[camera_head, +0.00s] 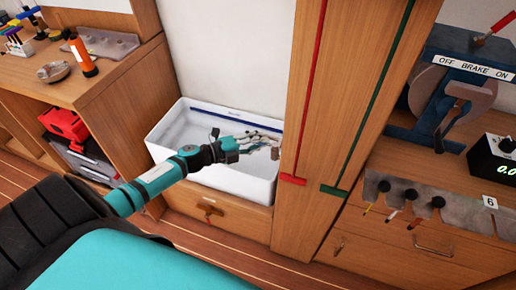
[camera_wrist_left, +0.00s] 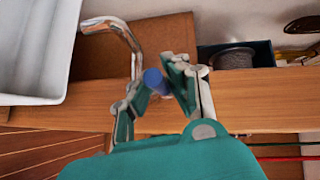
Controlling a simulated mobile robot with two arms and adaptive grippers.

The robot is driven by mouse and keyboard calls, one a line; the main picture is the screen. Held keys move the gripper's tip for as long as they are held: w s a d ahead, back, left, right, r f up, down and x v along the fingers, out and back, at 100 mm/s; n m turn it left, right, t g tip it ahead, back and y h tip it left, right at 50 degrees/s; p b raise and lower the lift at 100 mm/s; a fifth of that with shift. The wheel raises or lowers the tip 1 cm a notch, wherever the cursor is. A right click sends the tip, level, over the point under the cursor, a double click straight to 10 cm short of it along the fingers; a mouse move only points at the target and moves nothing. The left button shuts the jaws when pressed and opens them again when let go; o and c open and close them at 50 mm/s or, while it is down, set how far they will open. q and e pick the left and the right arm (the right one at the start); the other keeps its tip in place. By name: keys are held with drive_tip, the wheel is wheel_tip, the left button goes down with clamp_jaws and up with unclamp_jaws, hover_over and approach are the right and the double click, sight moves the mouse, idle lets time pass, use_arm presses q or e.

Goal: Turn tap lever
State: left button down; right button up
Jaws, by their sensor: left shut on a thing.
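My left gripper (camera_head: 262,146) reaches over the white sink (camera_head: 232,181) to its right end, beside the wooden post. In the left wrist view the two fingers of my left gripper (camera_wrist_left: 156,92) are closed around the tap lever, whose round blue end (camera_wrist_left: 154,80) shows between them. A curved chrome tap spout (camera_wrist_left: 122,38) stands just left of the fingers and bends toward the sink (camera_wrist_left: 36,50). The fingers hide the lever's lower part. In the head view the tap is small and mostly hidden by the gripper. My right gripper is not in view.
A wooden post (camera_head: 315,90) with red and green strips stands right of the sink. A dark box with a grey coil (camera_wrist_left: 236,58) is behind the fingers at right. A cabinet (camera_head: 125,85) with an orange torch (camera_head: 80,54) is left; a "brake" machine (camera_head: 450,85) is right.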

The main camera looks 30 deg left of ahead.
use_arm(q)
drive_tip(key=shift+f+h, duration=0.1)
drive_tip(key=shift+h, duration=0.2)
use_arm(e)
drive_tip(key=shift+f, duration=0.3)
use_arm(q)
drive_tip(key=c, duration=1.3)
unclamp_jaws()
drive_tip(key=shift+w, duration=0.1)
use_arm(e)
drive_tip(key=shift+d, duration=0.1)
use_arm(q)
drive_tip(key=v, duration=1.2)
